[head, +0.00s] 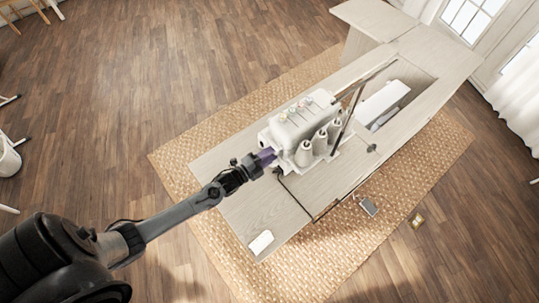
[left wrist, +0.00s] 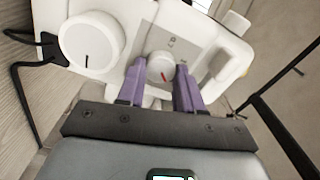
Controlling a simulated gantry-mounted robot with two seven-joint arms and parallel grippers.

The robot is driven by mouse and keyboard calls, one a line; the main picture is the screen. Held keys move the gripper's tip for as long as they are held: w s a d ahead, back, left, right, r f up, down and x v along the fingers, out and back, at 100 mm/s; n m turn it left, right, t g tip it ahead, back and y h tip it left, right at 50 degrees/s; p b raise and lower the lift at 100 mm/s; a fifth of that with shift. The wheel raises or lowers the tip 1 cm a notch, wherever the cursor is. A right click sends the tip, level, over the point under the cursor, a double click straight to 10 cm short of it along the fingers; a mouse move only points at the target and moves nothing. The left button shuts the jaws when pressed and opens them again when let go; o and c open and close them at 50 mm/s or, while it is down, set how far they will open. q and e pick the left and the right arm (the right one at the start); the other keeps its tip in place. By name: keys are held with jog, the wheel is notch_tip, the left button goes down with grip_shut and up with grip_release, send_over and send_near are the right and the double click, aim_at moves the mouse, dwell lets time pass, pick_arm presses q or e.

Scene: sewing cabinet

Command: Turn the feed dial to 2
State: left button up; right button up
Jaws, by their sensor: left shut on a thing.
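The white sewing machine (head: 300,118) stands on the cabinet, with white spools in front of it. My left gripper (head: 268,157) reaches its near-left end from the left. In the left wrist view, my left gripper (left wrist: 161,70) has its purple fingers on either side of a small white dial (left wrist: 159,66) with a red mark and is shut on it. This appears to be the feed dial. Small markings beside it are too faint to read surely. A larger white dial (left wrist: 91,42) with a black line is to its left. My right gripper is not in view.
The pale wooden cabinet top (head: 268,205) has bare room in front of the machine, with a small white object (head: 261,242) near its edge. A woven rug (head: 190,150) lies underneath. Black cables (left wrist: 28,65) run beside the larger dial.

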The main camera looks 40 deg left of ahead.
pick_arm(q)
jog(key=shift+f+m, duration=0.15)
jog(key=shift+m, duration=4.55)
jog(key=o, duration=1)
jog(key=shift+o, duration=0.2)
jog(key=s+a, duration=0.2)
jog(key=s, duration=0.8)
jog(key=shift+s, duration=0.3)
